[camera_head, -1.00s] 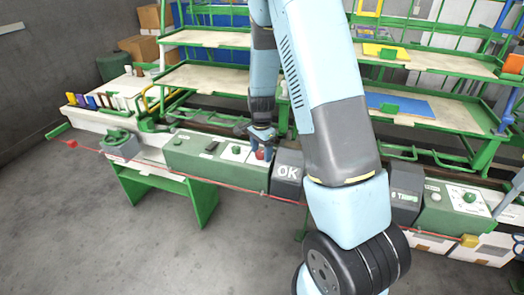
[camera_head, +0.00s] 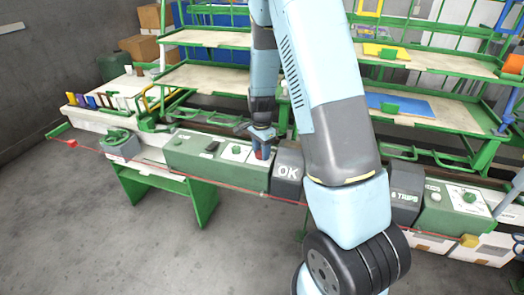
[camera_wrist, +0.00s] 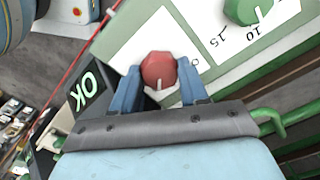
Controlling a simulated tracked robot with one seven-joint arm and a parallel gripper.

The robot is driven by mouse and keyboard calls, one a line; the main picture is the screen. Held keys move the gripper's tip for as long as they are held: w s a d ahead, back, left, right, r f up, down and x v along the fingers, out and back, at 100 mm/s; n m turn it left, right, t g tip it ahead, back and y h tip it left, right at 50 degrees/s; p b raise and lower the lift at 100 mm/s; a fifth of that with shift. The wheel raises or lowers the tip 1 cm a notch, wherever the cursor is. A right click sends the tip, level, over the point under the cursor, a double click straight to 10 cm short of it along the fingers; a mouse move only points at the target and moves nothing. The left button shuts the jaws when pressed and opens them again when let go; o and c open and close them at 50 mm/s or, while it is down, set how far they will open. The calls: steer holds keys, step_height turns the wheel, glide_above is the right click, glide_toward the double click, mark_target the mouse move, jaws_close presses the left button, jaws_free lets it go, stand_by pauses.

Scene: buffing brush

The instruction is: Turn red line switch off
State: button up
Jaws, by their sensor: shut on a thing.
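The red switch knob (camera_wrist: 158,70) sits on a white plate of a green control box (camera_head: 210,158). A pale pointer mark on the knob points to the bottom of the wrist view. My gripper (camera_wrist: 159,76) has one blue finger on each side of the knob and is shut on it. In the head view my gripper (camera_head: 262,136) points down at the right end of the box, and only a little of the red knob (camera_head: 262,154) shows between the fingers. Part of the plate's lettering is hidden by the fingers.
A green dial knob (camera_head: 236,149) sits beside the red knob. A dark box marked OK (camera_head: 287,172) stands close to its right. A red cord (camera_head: 225,188) runs along the front. Green-framed shelves (camera_head: 205,78) rise behind. The floor (camera_head: 120,245) in front is clear.

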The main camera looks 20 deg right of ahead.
steer(key=shift+n, duration=0.3)
steer(key=n, duration=1.3)
steer(key=shift+s+n, duration=0.1)
steer(key=shift+n, duration=2)
steer(key=shift+a, duration=0.1)
steer(key=o, duration=1.1)
steer(key=shift+c, duration=0.2)
